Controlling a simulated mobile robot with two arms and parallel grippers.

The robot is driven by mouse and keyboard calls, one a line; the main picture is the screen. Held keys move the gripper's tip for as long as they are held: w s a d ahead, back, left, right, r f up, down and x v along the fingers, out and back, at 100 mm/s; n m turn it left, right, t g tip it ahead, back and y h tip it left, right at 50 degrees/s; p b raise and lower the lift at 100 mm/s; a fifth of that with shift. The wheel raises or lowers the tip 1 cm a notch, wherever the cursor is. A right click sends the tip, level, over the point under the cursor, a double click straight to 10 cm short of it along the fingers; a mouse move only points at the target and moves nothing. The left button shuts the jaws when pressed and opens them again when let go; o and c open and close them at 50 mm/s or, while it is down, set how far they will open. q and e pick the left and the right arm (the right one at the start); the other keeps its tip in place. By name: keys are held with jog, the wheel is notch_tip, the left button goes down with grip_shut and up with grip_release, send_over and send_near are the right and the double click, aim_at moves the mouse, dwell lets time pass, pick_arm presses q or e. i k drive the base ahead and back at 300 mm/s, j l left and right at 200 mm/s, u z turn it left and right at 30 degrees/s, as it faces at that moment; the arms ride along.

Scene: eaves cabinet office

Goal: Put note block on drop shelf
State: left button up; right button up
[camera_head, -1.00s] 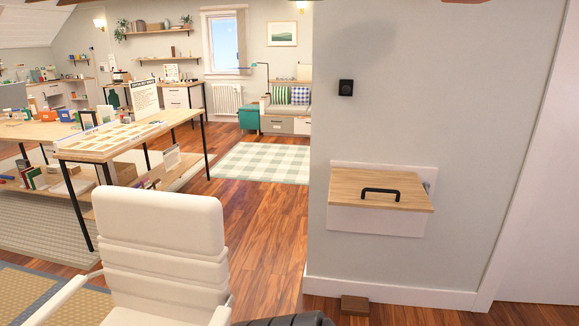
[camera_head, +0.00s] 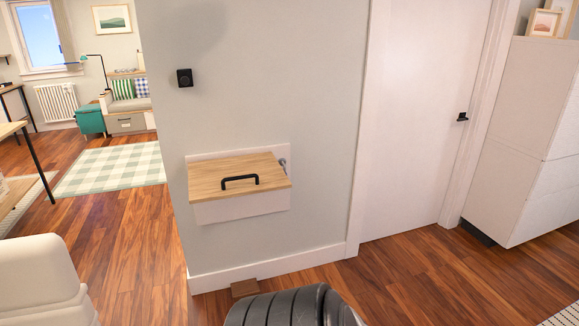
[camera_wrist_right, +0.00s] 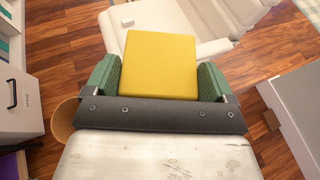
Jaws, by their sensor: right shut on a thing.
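In the right wrist view a yellow note block (camera_wrist_right: 161,65) sits between the green fingers of my right gripper (camera_wrist_right: 158,80), which is shut on it. In the head view the drop shelf (camera_head: 240,176) is on the grey wall, a wooden board with a black handle (camera_head: 240,181) on a white backing. The wooden board slopes slightly and is bare. My right gripper and the note block are not in the head view. My left gripper is in neither current view.
A white chair (camera_head: 45,275) stands at the lower left of the head view. A small brown block (camera_head: 244,288) lies on the floor below the shelf. A white door (camera_head: 425,120) and a white cabinet (camera_head: 540,140) stand to the right. Wooden floor lies open before the door.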

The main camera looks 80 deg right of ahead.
aim_at(256, 168)
jog(key=l+z, duration=0.4)
jog(key=i+l+z, duration=0.1)
jog(key=l+z, duration=0.25)
jog(key=i+l+z, duration=0.15)
jog(key=l+z, duration=0.25)
jog(key=i+l+z, duration=0.2)
jog(key=l+z, duration=0.2)
jog(key=l, duration=0.1)
